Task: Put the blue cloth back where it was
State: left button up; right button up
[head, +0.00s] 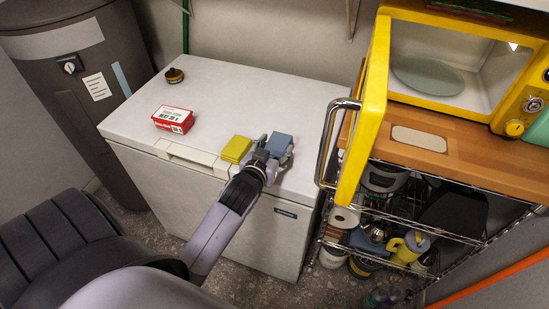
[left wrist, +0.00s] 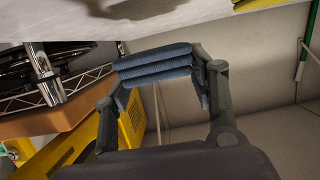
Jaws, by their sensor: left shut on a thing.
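The folded blue cloth (head: 279,145) is at the front right part of the white chest freezer's lid (head: 245,105). My left gripper (head: 268,151) is shut on it. In the left wrist view, the folded layers of the blue cloth (left wrist: 155,66) span between the two fingers of my left gripper (left wrist: 162,72). I cannot tell whether the cloth touches the lid. A folded yellow cloth or sponge (head: 236,149) lies on the lid just left of my gripper. My right gripper is not in view.
A red and white box (head: 173,119) and a small dark round tin (head: 174,75) sit on the lid's left side. A yellow microwave (head: 377,100) with its door open stands on a wooden-topped wire rack (head: 475,160) at right. The lid's back middle is clear.

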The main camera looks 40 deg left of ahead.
pick_arm(q)
notch_tip(320, 180, down, 4)
jog(key=shift+r, duration=0.1)
jog(key=shift+f, duration=0.25)
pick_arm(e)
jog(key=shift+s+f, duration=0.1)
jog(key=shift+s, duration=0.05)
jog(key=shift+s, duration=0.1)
pick_arm(q)
jog(key=shift+f, duration=0.1)
jog(key=o, duration=1)
